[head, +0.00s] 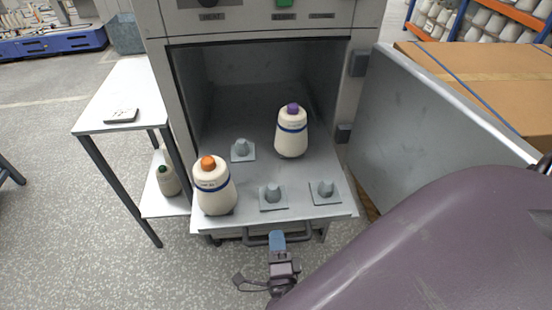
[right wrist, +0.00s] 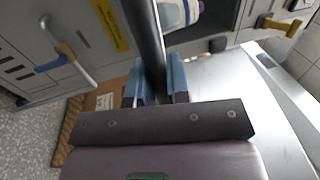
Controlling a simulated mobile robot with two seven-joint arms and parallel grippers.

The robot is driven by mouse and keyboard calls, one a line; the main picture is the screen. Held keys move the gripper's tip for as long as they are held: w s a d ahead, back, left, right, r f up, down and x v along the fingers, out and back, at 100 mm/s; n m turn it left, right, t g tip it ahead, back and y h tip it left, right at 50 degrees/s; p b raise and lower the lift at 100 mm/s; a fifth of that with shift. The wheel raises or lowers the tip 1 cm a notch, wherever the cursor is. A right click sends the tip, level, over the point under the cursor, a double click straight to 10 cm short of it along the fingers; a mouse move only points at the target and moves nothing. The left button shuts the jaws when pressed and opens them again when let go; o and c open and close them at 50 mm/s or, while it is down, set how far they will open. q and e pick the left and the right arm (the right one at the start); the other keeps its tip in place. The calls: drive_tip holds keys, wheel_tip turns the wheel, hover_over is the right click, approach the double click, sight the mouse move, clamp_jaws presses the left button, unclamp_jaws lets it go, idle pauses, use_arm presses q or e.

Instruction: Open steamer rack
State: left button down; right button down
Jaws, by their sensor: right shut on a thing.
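The steamer (head: 157,60) stands open, its grey door (head: 430,120) swung out to the right. The steamer rack (head: 300,222) sticks out of the chamber toward me. A cone with an orange tip (head: 212,186) stands at its front left, and one with a purple tip (head: 291,135) farther back on the right. Three grey pegs (head: 272,195) are bare. My right gripper (head: 277,238) is shut on the dark rack handle (head: 256,240) below the front edge. In the right wrist view its blue fingers (right wrist: 155,85) straddle the dark bar (right wrist: 146,38). My left gripper is out of view.
A white side table (head: 115,90) stands left of the steamer with a small dark item (head: 121,115) on top. A green-tipped cone (head: 167,180) stands on its lower shelf. A cardboard box (head: 490,80) is behind the door. The floor at front left is clear.

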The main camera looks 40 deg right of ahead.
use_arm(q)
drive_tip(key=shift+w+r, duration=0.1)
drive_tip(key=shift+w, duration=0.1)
use_arm(e)
drive_tip(key=c, duration=1.1)
unclamp_jaws()
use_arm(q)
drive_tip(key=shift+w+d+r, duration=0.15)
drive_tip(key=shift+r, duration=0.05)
